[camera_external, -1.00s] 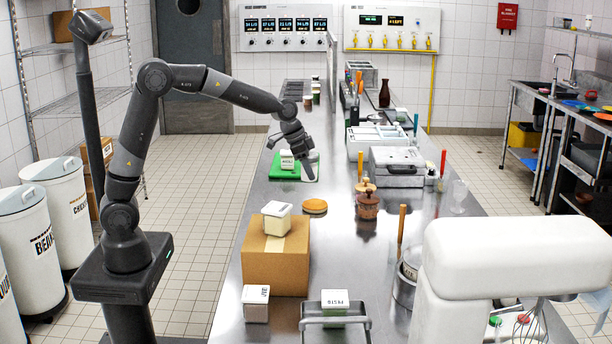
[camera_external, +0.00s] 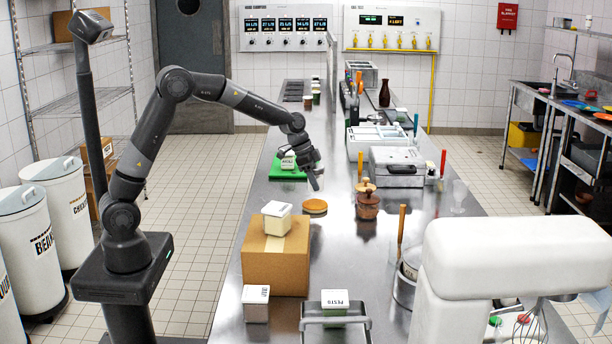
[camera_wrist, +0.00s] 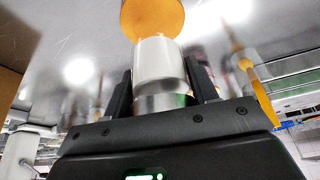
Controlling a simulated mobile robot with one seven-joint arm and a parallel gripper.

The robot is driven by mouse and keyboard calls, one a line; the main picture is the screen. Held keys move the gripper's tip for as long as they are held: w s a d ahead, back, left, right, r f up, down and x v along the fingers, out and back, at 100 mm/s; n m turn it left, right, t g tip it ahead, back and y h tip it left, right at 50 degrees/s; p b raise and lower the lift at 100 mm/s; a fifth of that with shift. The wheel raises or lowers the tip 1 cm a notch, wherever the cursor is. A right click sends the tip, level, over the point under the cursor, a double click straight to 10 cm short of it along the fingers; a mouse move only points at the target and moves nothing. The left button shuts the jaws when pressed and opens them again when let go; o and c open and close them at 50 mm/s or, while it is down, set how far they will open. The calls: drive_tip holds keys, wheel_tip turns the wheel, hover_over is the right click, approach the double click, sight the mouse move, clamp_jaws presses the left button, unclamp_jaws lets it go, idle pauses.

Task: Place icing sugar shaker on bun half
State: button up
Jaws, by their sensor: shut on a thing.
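The icing sugar shaker (camera_wrist: 158,60) is a white cylinder with a metal band in the wrist view. My gripper (camera_wrist: 160,92) is shut on it, with a dark finger on each side. The bun half (camera_external: 315,206) is a flat orange-brown disc on the steel counter. It also shows in the wrist view (camera_wrist: 152,14), just beyond the shaker's far end and partly cut off by the frame. In the external view my gripper (camera_external: 316,180) is above the counter, just behind the bun half. The shaker cannot be made out clearly there.
A cardboard box (camera_external: 272,262) with a white-lidded tub (camera_external: 276,218) on top stands in front of the bun half. A brown wooden jar (camera_external: 367,203) stands to its right. A green board (camera_external: 285,173) with a small labelled tub lies behind it. Bare counter surrounds the bun half.

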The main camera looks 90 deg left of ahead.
drive_tip(key=shift+f, duration=1.9)
drive_tip(key=o, duration=1.1)
drive_tip(key=shift+f, duration=0.15)
drive_tip(key=shift+c, duration=0.2)
